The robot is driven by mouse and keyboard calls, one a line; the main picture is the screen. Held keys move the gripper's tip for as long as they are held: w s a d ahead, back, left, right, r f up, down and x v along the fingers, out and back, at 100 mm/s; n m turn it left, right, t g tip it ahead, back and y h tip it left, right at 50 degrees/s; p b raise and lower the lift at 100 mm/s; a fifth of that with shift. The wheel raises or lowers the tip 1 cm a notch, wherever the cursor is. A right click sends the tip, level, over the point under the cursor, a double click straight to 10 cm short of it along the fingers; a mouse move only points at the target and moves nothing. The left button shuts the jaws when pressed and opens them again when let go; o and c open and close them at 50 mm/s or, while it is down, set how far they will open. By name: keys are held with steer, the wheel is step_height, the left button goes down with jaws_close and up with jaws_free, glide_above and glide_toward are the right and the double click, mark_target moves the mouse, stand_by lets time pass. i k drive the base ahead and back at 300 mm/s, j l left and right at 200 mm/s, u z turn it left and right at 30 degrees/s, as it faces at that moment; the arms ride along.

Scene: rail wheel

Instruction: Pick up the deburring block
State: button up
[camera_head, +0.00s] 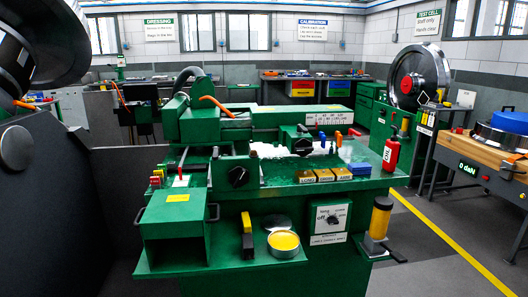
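No block carries a readable deburring label, so I cannot tell for certain which one it is. A small upright black and yellow block (247,238) stands on the low front shelf of the green machine (240,130), left of a round tin with yellow contents (284,241). A blue block (360,169) lies at the end of this row. No fingers of my gripper show.
A red OIL bottle (391,154) stands at the bed's right edge. A wooden-topped bench (485,155) is far right. Large dark shapes block the left side. Grey floor is open between machine and bench.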

mark_target(246, 224)
steer(key=i+l+u, duration=0.1)
steer(key=i+u, duration=0.35)
steer(key=i+l+u, duration=0.2)
steer(key=u, duration=0.3)
steer(key=i+l+u, duration=0.45)
steer(key=k+j, duration=0.1)
